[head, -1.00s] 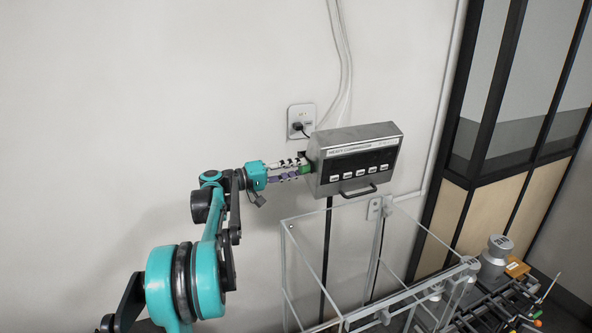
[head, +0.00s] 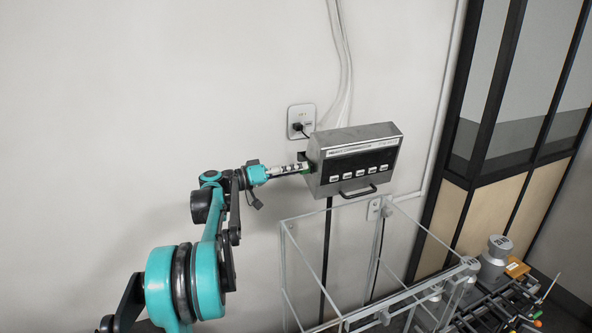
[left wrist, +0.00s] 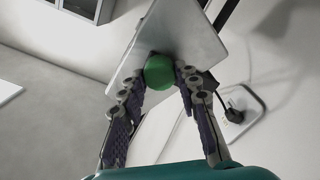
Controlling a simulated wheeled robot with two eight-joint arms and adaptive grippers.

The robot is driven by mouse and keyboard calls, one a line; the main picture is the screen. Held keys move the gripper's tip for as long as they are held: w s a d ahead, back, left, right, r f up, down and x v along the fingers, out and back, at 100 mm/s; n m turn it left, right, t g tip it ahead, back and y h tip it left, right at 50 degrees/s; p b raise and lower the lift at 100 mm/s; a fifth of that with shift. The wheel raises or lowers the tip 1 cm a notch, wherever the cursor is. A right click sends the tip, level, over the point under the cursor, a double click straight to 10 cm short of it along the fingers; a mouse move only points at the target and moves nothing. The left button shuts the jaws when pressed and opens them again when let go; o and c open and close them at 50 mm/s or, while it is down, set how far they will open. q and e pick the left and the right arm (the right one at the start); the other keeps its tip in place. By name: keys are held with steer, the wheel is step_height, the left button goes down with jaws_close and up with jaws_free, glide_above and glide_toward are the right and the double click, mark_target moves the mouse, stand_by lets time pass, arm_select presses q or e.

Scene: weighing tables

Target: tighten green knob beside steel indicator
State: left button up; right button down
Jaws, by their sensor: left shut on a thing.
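The steel indicator (head: 355,160) is a box with a dark display front and a row of white buttons, mounted on a dark post near the wall. The green knob (left wrist: 159,72) is on the indicator's side plate (left wrist: 185,35) in the left wrist view. In the head view only a bit of green shows at the indicator's left side. My left gripper (head: 306,168) reaches it from the left. In the left wrist view its two fingers (left wrist: 158,80) are shut on the knob, one on each side. My right gripper is not in view.
A clear-walled frame (head: 285,262) stands below the indicator. Metal weights (head: 494,259) stand at the lower right. The wall left of the indicator is bare.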

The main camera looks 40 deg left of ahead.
arm_select(q)
steer(key=shift+f, duration=0.2)
steer(key=o, duration=1.2)
steer(key=shift+r, duration=0.1)
steer(key=shift+c, duration=0.2)
steer(key=v, duration=1.2)
